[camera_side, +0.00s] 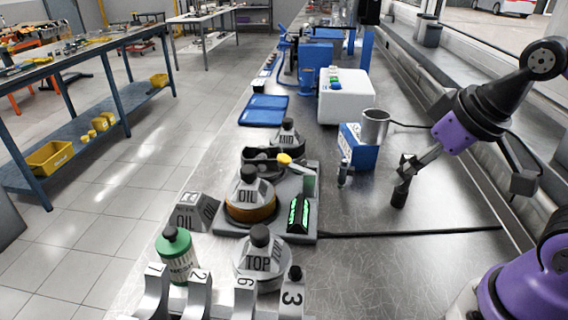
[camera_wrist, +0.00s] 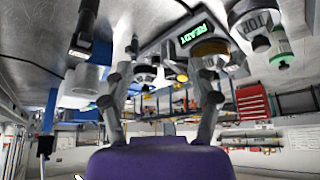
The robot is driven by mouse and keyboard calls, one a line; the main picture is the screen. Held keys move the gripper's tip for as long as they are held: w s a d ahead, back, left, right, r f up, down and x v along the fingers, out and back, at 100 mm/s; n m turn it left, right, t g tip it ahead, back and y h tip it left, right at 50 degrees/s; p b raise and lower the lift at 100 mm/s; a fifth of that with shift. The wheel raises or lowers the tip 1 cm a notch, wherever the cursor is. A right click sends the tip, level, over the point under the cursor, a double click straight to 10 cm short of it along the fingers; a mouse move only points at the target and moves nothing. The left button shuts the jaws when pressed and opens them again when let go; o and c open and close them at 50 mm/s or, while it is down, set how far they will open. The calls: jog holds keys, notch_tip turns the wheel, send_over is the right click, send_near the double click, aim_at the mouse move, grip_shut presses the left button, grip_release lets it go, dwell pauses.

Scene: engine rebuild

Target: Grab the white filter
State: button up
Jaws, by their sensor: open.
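My gripper (camera_side: 407,166) is above the right part of the steel bench. Its two fingers stand apart and empty in the wrist view (camera_wrist: 162,98). I cannot pick out a part that is clearly a white filter. A dark upright cylinder (camera_side: 399,194) stands on the bench just below my gripper; I cannot tell if they touch. A white bottle with a green top and black cap (camera_side: 177,258) stands at the front left, well away from my gripper. It also shows at the right of the wrist view (camera_wrist: 281,50).
A grey fixture plate (camera_side: 228,227) holds OIL parts and a green-lit display (camera_side: 298,214). Numbered stands (camera_side: 246,296) line the front. A blue box (camera_side: 358,150), metal cup (camera_side: 375,127) and white box (camera_side: 346,102) stand behind. Bare bench lies right of the fixture.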

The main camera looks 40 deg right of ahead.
jog(key=shift+o, duration=0.4)
jog(key=o, duration=0.4)
jog(key=shift+o, duration=0.2)
jog(key=n+g+y, duration=0.2)
jog(key=n+y, duration=0.1)
jog(key=n, duration=0.5)
send_over(176, 240)
jog(key=s+d, duration=0.3)
notch_tip(176, 240, down, 2)
jog(key=x, duration=0.6)
jog(key=shift+s+a, duration=0.25)
jog(key=shift+a, duration=0.15)
jog(key=shift+d+x, duration=0.1)
jog(key=shift+x, duration=1.25)
jog(key=shift+d+x, duration=0.15)
jog(key=shift+x, duration=1.2)
